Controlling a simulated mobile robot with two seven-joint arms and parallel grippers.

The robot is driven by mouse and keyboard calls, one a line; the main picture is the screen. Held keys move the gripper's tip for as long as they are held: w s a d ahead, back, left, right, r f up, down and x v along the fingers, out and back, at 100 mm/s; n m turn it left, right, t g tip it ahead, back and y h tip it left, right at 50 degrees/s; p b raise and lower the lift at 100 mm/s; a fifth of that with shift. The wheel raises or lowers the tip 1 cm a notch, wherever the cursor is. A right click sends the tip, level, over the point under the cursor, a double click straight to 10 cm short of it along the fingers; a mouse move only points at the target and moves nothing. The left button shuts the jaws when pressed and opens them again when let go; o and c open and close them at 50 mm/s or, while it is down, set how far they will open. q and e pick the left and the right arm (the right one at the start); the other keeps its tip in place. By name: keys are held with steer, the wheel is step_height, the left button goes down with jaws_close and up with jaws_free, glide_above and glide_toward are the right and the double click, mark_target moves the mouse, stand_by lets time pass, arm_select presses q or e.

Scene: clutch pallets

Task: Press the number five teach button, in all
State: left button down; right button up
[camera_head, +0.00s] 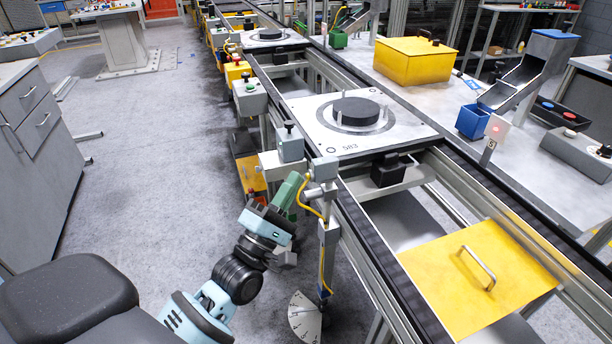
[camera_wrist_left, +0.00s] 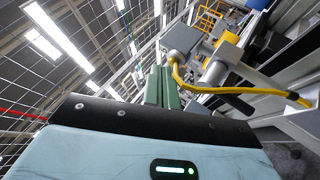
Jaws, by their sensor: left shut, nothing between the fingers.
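A pale panel with a pinkish-red round spot (camera_head: 497,128) stands on the right-hand bench. A small tag that appears to read 5 (camera_head: 490,144) is just below it. I cannot tell for certain that the spot is the teach button. My left gripper (camera_head: 293,180) has green fingers, closed together and empty. It is on the left side of the conveyor, far from the tag, beside a grey sensor post with a yellow cable (camera_head: 324,170). In the left wrist view the green fingers (camera_wrist_left: 161,85) point towards a grey box (camera_wrist_left: 184,38). My right gripper is not in view.
The conveyor rail (camera_head: 375,245) runs between my left gripper and the bench. A white pallet marked 583 (camera_head: 300,110) with a dark disc sits on it. A yellow handled plate (camera_head: 440,262) lies nearer. A blue bin (camera_head: 473,121) is beside the panel. A numbered dial (camera_head: 303,318) hangs low.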

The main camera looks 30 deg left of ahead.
arm_select(q)
steer(key=shift+w+d, duration=0.3)
steer(key=shift+w, duration=0.05)
stand_by(0.6)
steer(key=shift+s+a, duration=0.55)
steer(key=shift+s, duration=0.15)
stand_by(0.4)
steer(key=s+a, duration=0.3)
steer(key=shift+s+a+p, duration=0.15)
steer(key=shift+s+p, duration=0.25)
stand_by(0.8)
